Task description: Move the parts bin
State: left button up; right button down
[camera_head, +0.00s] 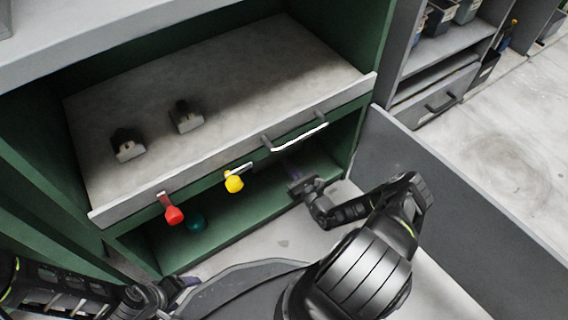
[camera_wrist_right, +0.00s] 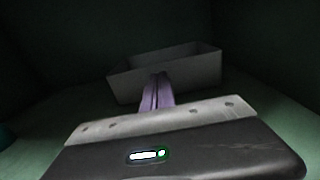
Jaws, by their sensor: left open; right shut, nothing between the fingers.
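The parts bin, a grey open-topped box (camera_wrist_right: 190,72), sits inside the dark lower compartment in the right wrist view. In the head view the drawer above hides it. My right gripper (camera_head: 291,172) reaches into that compartment under the drawer front. Its purple fingers (camera_wrist_right: 158,82) are shut with nothing between them and point at the bin's near wall. I cannot tell if they touch it. My left gripper (camera_head: 190,281) is low at the left in the head view, outside the cabinet, open and empty.
The pulled-out grey drawer (camera_head: 230,100) overhangs the lower compartment, with two dark blocks on it. A teal round object (camera_head: 195,222) lies in the compartment. A grey panel (camera_head: 450,195) stands at the right.

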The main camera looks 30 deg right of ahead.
jog(key=shift+s+r+p, duration=0.25)
jog(key=shift+s+p, duration=0.15)
jog(key=shift+s, duration=0.85)
pick_arm(q)
jog(key=r+p, duration=0.1)
jog(key=s+r+p, duration=0.1)
jog(key=r, duration=0.1)
jog(key=shift+a, duration=0.15)
pick_arm(e)
jog(key=s, duration=0.8)
jog(key=shift+s+f, duration=0.25)
jog(key=shift+a, duration=0.1)
